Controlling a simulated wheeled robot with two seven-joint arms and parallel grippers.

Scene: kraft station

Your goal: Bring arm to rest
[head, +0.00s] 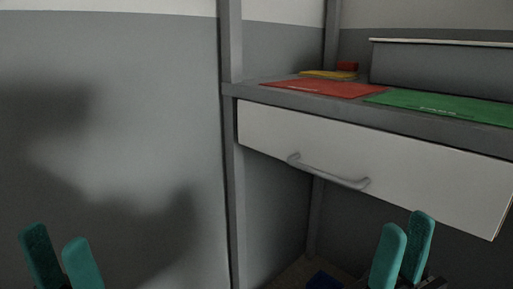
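My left gripper (62,257) shows at the bottom left, its two teal fingers apart with nothing between them. My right gripper (404,248) shows at the bottom right in front of the station, below the drawer. Its two teal fingers overlap in part from this angle, with a narrow gap at the tips, and I see nothing held there.
A grey station bears a red mat (322,88), a green mat (446,105), a yellow item (328,74) and a small red block (347,66). Its white drawer (400,160) has a grey handle (330,175). A blue object (324,281) lies low. A grey wall (150,110) stands left.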

